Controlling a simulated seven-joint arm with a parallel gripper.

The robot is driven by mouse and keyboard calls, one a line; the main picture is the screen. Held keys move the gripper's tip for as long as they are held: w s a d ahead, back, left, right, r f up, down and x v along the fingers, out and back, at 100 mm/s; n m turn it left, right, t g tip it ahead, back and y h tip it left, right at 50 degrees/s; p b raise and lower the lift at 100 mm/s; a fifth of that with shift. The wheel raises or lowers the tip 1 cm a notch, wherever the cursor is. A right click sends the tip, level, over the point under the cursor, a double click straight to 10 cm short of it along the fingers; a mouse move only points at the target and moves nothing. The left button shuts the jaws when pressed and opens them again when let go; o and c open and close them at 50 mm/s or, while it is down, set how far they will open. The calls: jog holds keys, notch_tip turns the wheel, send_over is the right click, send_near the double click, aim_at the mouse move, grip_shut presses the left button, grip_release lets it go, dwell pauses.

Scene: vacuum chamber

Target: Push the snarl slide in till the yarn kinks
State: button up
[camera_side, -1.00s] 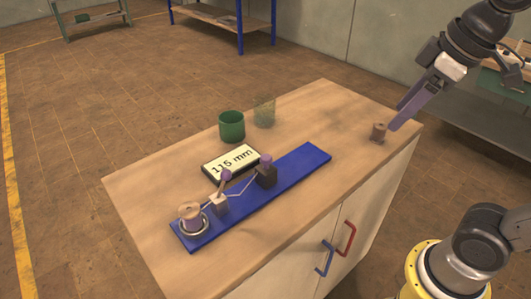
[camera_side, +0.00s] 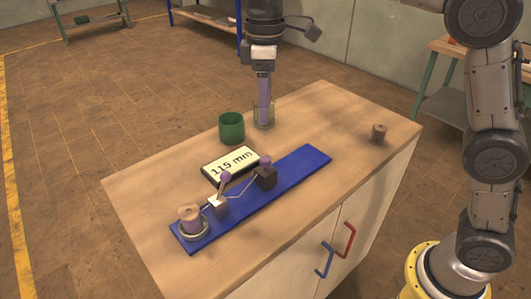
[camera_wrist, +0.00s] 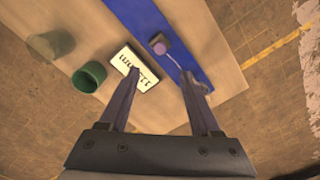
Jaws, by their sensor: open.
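The snarl slide appears to be the dark block with a purple knob (camera_side: 265,174) on the blue board (camera_side: 306,160); it also shows in the wrist view (camera_wrist: 158,46). The pale yarn (camera_side: 244,192) runs, bent, from this block to a white block with a tilted purple lever (camera_side: 218,202), beside a spool (camera_side: 190,218) at the board's left end. My gripper (camera_side: 264,122) is open and empty, pointing down, and overlaps the clear glass in the side view. In the wrist view its fingers (camera_wrist: 164,78) are apart; the right finger hides part of the board.
A display reading "115 mm" (camera_side: 230,163) lies behind the board. A green cup (camera_side: 231,128) and a clear glass (camera_side: 270,109) stand farther back. A small brown spool (camera_side: 379,133) stands at the right end. The tabletop between board and spool is clear.

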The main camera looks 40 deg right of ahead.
aim_at(265, 158)
notch_tip(265, 158, down, 13)
jog(key=shift+f, duration=0.15)
dwell(0.4)
grip_shut()
dwell(1.3)
